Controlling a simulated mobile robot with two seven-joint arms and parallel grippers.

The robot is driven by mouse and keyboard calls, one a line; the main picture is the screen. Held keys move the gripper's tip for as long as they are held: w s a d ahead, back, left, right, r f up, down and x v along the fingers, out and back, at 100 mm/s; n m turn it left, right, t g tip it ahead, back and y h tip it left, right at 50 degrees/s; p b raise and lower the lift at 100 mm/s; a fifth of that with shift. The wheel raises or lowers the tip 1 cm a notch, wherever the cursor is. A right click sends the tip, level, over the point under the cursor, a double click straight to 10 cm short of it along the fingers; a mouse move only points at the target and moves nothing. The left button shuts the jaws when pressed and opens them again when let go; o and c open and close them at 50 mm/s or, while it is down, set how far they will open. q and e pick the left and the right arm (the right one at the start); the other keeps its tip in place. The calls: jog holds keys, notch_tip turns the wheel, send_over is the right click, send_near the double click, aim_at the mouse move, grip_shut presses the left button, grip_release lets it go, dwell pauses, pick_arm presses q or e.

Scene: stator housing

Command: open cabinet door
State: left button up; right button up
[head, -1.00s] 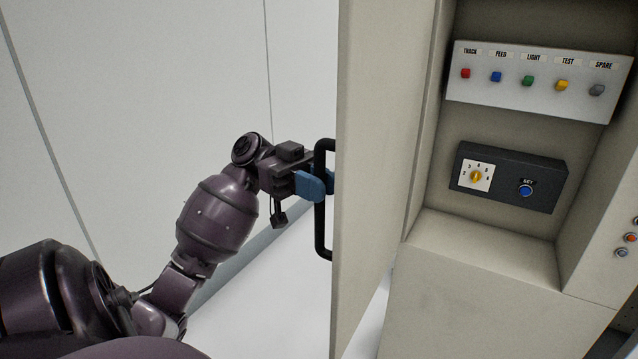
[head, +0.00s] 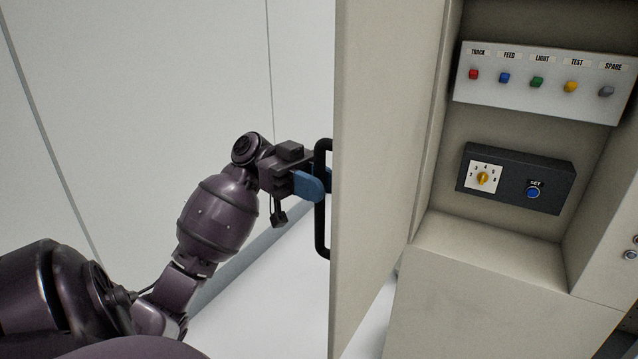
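The beige cabinet door (head: 382,150) stands swung open, its inner face turned toward the cabinet opening on the right. Its black bar handle (head: 320,228) is on the outer face, at the door's left edge in the picture. My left gripper (head: 318,183) has blue fingers at the handle's upper half, one on each side of the bar, and appears closed around it. The far finger is partly hidden by the handle and door. My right gripper is not in view.
Inside the cabinet are a white panel (head: 540,101) with several coloured buttons and a dark box (head: 514,190) with a yellow rotary knob and a blue SET button. More buttons (head: 631,254) sit at the right edge. A pale wall stands behind my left arm.

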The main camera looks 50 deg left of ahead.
pick_arm(q)
jog(key=shift+o, duration=1.4)
jog(key=a, duration=1)
jog(key=shift+s+a+b, duration=0.35)
jog(key=shift+s+a, duration=0.05)
